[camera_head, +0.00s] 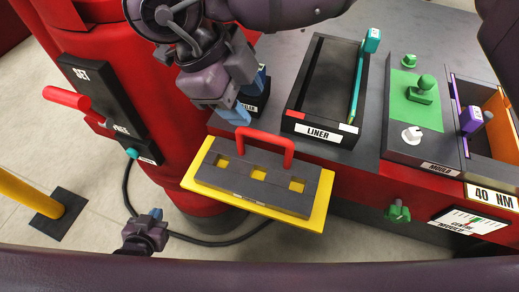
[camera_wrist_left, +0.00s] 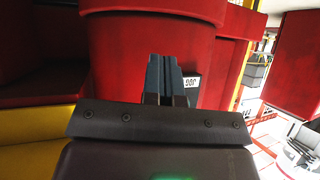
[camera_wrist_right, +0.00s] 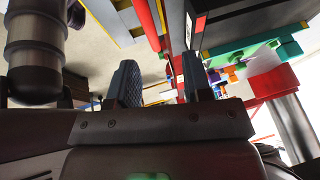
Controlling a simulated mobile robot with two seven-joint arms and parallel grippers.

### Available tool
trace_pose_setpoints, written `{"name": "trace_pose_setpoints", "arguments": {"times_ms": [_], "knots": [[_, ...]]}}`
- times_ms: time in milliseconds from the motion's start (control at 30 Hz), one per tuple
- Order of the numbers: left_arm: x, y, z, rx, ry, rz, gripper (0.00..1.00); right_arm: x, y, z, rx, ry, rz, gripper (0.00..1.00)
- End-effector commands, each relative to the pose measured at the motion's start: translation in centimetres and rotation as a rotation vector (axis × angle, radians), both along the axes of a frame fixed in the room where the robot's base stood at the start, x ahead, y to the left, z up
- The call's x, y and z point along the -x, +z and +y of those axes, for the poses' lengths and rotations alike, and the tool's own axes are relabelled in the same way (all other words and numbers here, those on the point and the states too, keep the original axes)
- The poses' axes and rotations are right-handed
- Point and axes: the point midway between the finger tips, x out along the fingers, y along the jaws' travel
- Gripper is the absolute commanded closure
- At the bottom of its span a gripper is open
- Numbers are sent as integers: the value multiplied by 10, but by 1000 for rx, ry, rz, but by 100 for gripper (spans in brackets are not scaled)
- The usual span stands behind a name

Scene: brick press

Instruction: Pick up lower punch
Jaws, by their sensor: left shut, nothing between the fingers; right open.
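No part in view is labelled lower punch, and I cannot tell for sure which one it is. A grey block with square openings (camera_head: 247,188) and a red handle (camera_head: 266,142) sits on a yellow plate (camera_head: 318,212) at the bench's front edge. My right gripper (camera_head: 248,96) is open above and behind this block, beside a dark labelled box (camera_head: 261,106) that it partly hides. Its spread fingers show in the right wrist view (camera_wrist_right: 160,84). My left gripper (camera_head: 156,214) is shut and empty, low at the left of the yellow plate. Its closed fingers show in the left wrist view (camera_wrist_left: 163,76).
A dark tray labelled LINER (camera_head: 318,104) holds a teal rod (camera_head: 357,84). Right of it are a green mould panel (camera_head: 416,112) and a bin with a purple-handled tool (camera_head: 471,120). A red column with a lever (camera_head: 68,97) stands left. A yellow post (camera_head: 30,193) rises from the floor.

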Motion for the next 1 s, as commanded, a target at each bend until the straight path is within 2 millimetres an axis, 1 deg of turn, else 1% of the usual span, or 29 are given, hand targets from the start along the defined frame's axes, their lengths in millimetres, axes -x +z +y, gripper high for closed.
{"name": "trace_pose_setpoints", "arguments": {"times_ms": [333, 567, 833, 1000], "knots": [[16, -10, 3, -1, 9, 36, 100, -1, -41, -19, 2, -1, 4, 55], [11, -7, 2, -1, 6, 26, 100, -1, -53, -24, 0, 0, 4, 55], [6, 2, 2, -1, 4, 12, 100, 2, -86, -34, -1, -1, 5, 55], [5, 3, 1, -1, 2, 9, 100, 1, -97, -39, -2, 1, 4, 55]]}}
